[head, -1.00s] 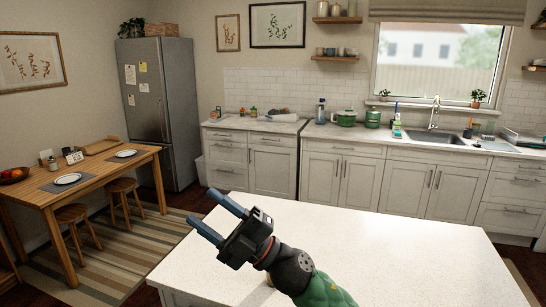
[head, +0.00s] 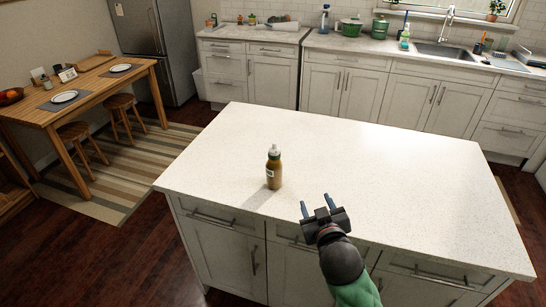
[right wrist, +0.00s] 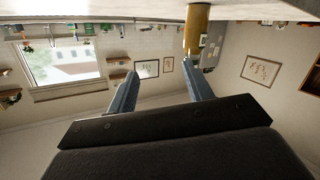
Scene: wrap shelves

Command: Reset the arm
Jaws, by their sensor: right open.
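My right gripper (head: 318,208) is open and empty at the front edge of the white kitchen island, with its two blue fingers apart and pointing away toward the back. In the right wrist view its fingers (right wrist: 162,92) are spread with nothing between them. A brown bottle (head: 274,167) with a pale cap stands upright on the island, left of and beyond the right gripper, apart from it. The bottle also shows upside down in the right wrist view (right wrist: 196,30) at the top. My left gripper is not in view.
The white island top (head: 400,180) is otherwise clear. A wooden table (head: 95,85) with plates and two stools stands at the left on a striped rug (head: 110,195). Cabinets with a sink (head: 445,52) and green pots line the back wall.

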